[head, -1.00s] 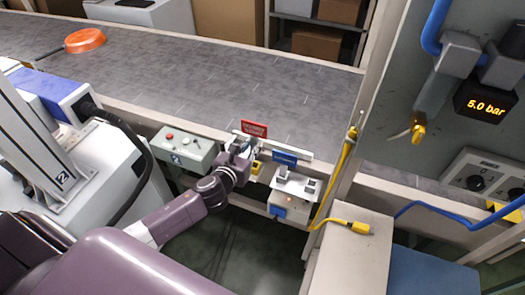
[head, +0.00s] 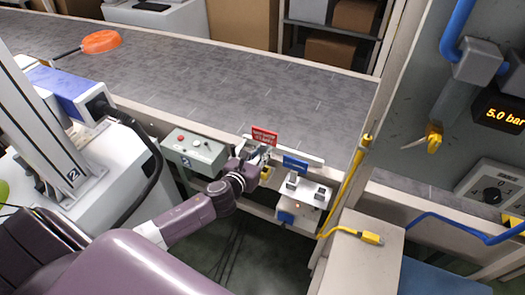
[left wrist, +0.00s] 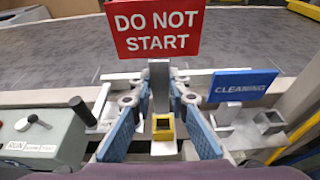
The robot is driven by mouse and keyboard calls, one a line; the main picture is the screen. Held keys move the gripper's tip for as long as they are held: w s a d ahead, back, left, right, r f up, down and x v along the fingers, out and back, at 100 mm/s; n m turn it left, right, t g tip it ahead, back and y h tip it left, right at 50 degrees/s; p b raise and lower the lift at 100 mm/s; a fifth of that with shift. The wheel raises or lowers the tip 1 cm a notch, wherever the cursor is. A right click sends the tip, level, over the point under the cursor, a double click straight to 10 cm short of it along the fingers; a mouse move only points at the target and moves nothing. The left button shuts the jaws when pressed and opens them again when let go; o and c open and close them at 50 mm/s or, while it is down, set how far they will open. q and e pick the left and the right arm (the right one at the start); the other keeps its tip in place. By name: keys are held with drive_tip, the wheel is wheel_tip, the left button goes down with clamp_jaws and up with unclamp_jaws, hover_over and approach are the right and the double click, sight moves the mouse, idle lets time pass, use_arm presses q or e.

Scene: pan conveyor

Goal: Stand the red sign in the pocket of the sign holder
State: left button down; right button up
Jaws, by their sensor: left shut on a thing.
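The red sign (left wrist: 157,30), reading DO NOT START, is upright at the top of the left wrist view; it also shows in the head view (head: 264,136). My left gripper (head: 260,156) is shut on its grey stem (left wrist: 159,78), between the blue fingers. A small yellow-rimmed square pocket (left wrist: 163,130) with a dark inside shows between the fingers, below the stem's lower end. It also shows in the head view (head: 266,173). I cannot tell the height gap between stem and pocket. My right gripper is not in view.
A blue CLEANING sign (left wrist: 242,86) stands to the right, by a grey open socket (left wrist: 269,122). A grey-green control box (head: 194,150) is on the left. A yellow cable (head: 358,165) hangs at right.

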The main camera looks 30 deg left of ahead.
use_arm(q)
drive_tip(key=shift+f+b, duration=1.1)
drive_tip(key=shift+f, duration=0.65)
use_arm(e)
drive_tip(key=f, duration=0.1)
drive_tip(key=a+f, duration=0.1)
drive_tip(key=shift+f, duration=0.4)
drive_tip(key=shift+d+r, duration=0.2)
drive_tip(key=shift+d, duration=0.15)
use_arm(q)
drive_tip(key=shift+p, duration=0.5)
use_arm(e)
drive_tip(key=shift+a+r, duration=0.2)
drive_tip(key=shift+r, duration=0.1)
use_arm(q)
drive_tip(key=shift+f+b, duration=1.95)
drive_tip(key=shift+f, duration=0.35)
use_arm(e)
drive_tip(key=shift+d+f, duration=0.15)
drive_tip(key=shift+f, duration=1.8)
use_arm(q)
drive_tip(key=c, duration=1.8)
unclamp_jaws()
drive_tip(key=shift+o, duration=0.2)
drive_tip(key=v, duration=1.2)
